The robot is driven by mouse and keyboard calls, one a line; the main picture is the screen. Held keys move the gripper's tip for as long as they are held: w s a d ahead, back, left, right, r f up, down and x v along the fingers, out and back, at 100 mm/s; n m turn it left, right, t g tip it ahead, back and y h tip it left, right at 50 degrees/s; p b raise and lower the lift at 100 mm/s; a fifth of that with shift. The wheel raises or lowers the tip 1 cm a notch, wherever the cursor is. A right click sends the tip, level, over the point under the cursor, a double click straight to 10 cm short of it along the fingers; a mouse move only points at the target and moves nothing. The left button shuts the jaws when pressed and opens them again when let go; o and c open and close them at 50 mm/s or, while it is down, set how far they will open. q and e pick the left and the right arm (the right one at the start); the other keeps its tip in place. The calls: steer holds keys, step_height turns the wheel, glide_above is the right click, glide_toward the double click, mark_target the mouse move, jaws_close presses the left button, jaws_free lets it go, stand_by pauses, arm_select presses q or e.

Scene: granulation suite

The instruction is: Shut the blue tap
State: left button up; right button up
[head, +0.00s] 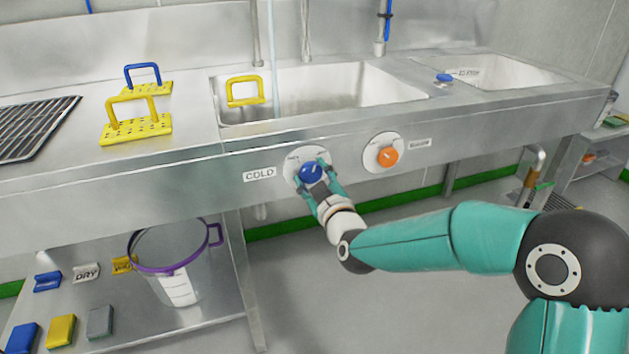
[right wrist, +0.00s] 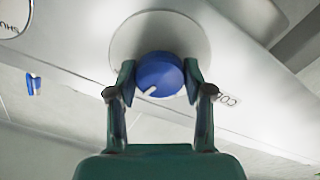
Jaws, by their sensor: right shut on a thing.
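The blue tap (head: 312,172) is a round knob on a pale disc on the sink's front panel, beside the label COLD (head: 260,174). A stream of water (head: 273,60) seems to fall into the sink (head: 340,90) above it. My right gripper (head: 316,178) is at the blue tap, with one finger on each side of the knob. In the right wrist view the blue tap (right wrist: 160,75) sits between the fingertips, and its white pointer mark faces the lower left of the picture. My left gripper is not in view.
An orange tap (head: 387,156) is on the same panel to the right. Yellow and blue handled tools (head: 137,127) stand on the counter at left. A clear bucket with a purple rim (head: 170,265) is on the lower shelf. The floor right of the shelf is clear.

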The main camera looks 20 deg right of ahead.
steer(key=n, duration=0.5)
steer(key=shift+a+n, duration=0.1)
steer(key=shift+n, duration=0.3)
steer(key=n, duration=0.4)
steer(key=shift+n, duration=1)
steer(key=shift+a+f, duration=0.1)
steer(key=shift+f, duration=0.05)
steer(key=o, duration=1.2)
steer(key=shift+c, duration=0.2)
